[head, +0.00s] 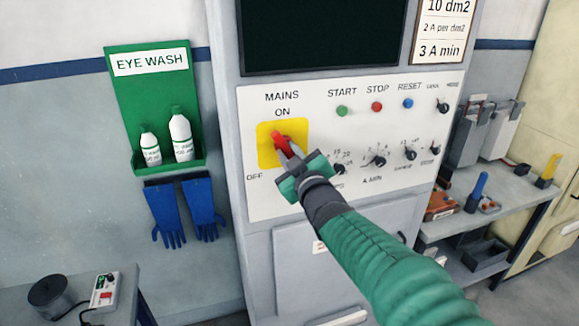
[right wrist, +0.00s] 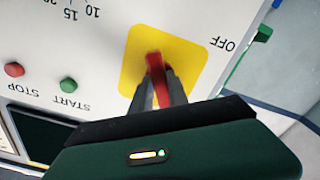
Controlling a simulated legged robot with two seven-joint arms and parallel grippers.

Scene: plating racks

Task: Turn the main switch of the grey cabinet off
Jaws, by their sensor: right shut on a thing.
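The grey cabinet (head: 262,190) stands in the middle of the head view with a white control panel. Its main switch is a red handle (head: 280,141) on a yellow plate (head: 265,158), with ON printed above and OFF at the lower left. My right gripper (head: 288,148) is shut on the red handle. In the right wrist view the two fingers (right wrist: 159,90) hold the red handle (right wrist: 154,62) from both sides over the yellow plate (right wrist: 187,60). The handle's upper end points near ON; its lower part is hidden by the fingers. My left gripper is not in view.
Start (head: 341,111), stop (head: 377,106) and reset (head: 408,103) buttons and several black knobs sit right of the switch. A green eye wash board (head: 125,90) and blue gloves (head: 168,212) hang at left. A bench (head: 510,205) with tools stands at right.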

